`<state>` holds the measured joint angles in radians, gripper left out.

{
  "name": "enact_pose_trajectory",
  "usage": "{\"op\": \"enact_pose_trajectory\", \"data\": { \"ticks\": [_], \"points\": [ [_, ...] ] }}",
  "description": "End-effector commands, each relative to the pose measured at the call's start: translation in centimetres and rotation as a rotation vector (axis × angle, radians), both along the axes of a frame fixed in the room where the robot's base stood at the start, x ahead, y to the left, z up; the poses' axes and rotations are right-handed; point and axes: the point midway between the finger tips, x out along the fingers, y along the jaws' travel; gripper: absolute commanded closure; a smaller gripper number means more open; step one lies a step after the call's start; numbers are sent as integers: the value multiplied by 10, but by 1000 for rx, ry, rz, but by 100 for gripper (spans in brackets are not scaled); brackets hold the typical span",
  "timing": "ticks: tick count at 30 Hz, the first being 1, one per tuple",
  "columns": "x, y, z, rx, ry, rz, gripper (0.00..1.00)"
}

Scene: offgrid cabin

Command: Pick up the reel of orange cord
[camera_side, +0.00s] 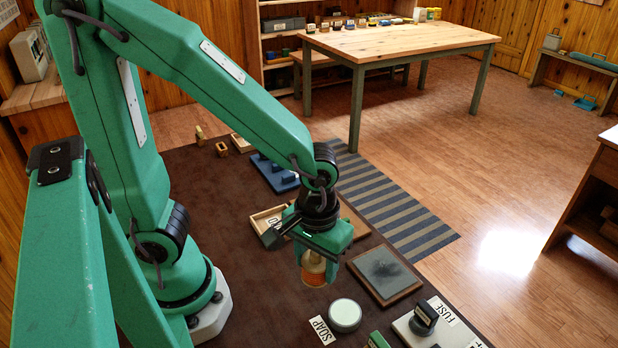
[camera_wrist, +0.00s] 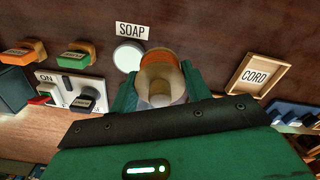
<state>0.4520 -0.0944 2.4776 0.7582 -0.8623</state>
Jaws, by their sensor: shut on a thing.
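The reel of orange cord (camera_side: 314,277) has pale tan ends and an orange band. It hangs between the fingers of my gripper (camera_side: 317,262) in the side view. In the wrist view the reel (camera_wrist: 160,64) sits between the two green fingers of my gripper (camera_wrist: 161,84), which are shut on it. A finger covers part of the reel in the side view. I cannot tell how far its lower end is from the dark mat. A shallow wooden tray labelled CORD (camera_wrist: 241,77) is to the right of the reel in the wrist view; this tray (camera_side: 257,217) is behind my gripper in the side view.
A round pale green tin (camera_side: 345,315) lies beside the SOAP label (camera_side: 322,330). A wood-framed dark plate (camera_side: 384,272) is right of my gripper. A pale switch panel (camera_side: 455,330) is at the lower right, with a blue rack (camera_side: 273,172) behind. Bare mat (camera_side: 222,235) lies left.

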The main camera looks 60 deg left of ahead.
Motion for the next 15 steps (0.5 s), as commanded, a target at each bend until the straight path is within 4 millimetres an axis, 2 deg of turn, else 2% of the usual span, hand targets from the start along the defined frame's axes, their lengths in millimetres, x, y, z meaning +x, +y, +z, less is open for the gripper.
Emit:
{"op": "enact_pose_trajectory", "data": {
  "ticks": [6, 15],
  "points": [
    [-12, -15, 12, -1, -1, -3, 75],
    [-19, -22, 18, 0, 0, 0, 75]
  ]
}}
